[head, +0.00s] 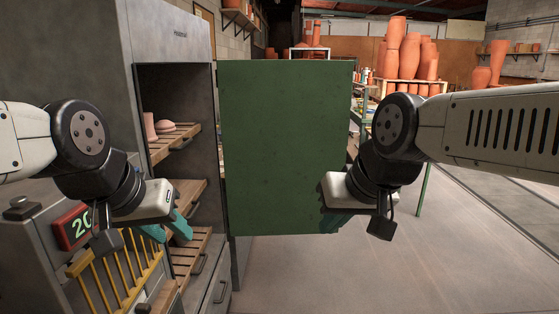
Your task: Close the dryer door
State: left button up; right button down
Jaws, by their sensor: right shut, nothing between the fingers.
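The dryer (172,35) is a tall grey cabinet at the left, with its front opening uncovered. Its green door (285,140) stands open, swung out to the right of the opening, with its broad face towards me. My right gripper (335,222) is at the door's lower right edge, shut and empty; its teal fingers overlap the door in the picture, and I cannot tell whether they touch it. My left gripper (172,234) is in front of the dryer's lower shelves, its teal fingers apart with nothing seen between them.
Slatted wooden shelves (178,142) in the dryer hold clay pieces (165,127). A grey unit with a red display (74,226) and a yellow rack (118,278) stand at the lower left. Terracotta pots (408,55) stand at the back. The floor (400,270) at right is clear.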

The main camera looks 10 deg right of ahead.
aim_at(285, 123)
jog(key=i+l, duration=0.3)
jog(key=i+l+u, duration=0.1)
jog(key=i+l, duration=0.15)
jog(key=l, duration=0.3)
jog(key=i+l, duration=0.3)
jog(key=i+l+u, duration=0.1)
jog(key=i+l, duration=0.15)
jog(key=l, duration=0.3)
jog(key=i+l, duration=0.25)
jog(key=l, duration=0.2)
jog(key=i+l+u, duration=0.1)
jog(key=i+l, duration=0.15)
jog(key=l, duration=0.2)
jog(key=i+l, duration=0.25)
jog(key=l, duration=0.25)
jog(key=i+l, duration=0.2)
jog(key=l, duration=0.25)
jog(key=i+u, duration=0.05)
